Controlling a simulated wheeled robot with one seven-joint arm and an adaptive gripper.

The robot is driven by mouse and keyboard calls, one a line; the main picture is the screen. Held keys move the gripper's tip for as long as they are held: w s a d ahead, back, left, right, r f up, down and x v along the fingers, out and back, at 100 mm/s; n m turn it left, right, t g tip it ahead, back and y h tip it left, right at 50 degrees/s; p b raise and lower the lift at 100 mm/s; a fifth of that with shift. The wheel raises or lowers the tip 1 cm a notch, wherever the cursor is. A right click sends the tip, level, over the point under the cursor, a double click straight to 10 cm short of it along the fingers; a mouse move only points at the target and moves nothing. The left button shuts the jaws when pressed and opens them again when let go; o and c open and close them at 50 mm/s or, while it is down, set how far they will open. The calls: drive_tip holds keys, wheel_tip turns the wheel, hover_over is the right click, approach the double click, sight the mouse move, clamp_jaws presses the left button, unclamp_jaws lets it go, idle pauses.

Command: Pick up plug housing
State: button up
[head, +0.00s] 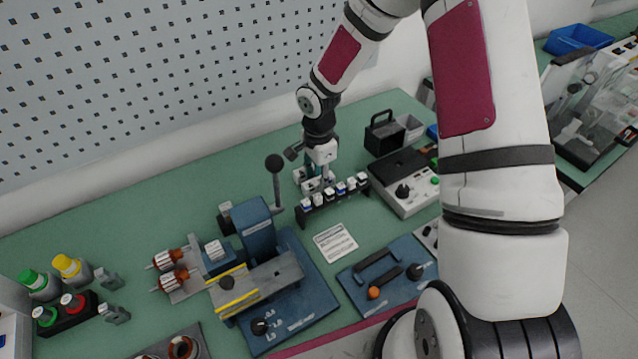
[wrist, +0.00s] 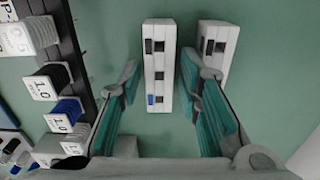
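Two white plug housings with dark square openings stand out in the wrist view. The middle one (wrist: 157,100) has a blue mark near its lower end; the other (wrist: 216,42) lies to its right. My gripper (wrist: 159,72) is open. Its teal-padded fingers show on either side of the middle housing, the right finger in the gap between the two housings. I cannot tell whether the fingers are at the housings' height. In the head view my gripper (head: 320,178) points down over the small white housings (head: 300,175), partly hiding them.
A black rack (head: 333,204) of small white, blue and black-marked blocks stands close by, left in the wrist view (wrist: 72,62). A lever with a black knob (head: 275,163) rises to the left. A tester box (head: 405,182) stands right. A printed card (head: 335,241) lies in front.

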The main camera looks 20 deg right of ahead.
drive_tip(key=shift+f, duration=0.8)
drive_tip(key=shift+c, duration=0.6)
clamp_jaws()
drive_tip(key=shift+r, duration=0.1)
wheel_tip(320, 180, up, 10)
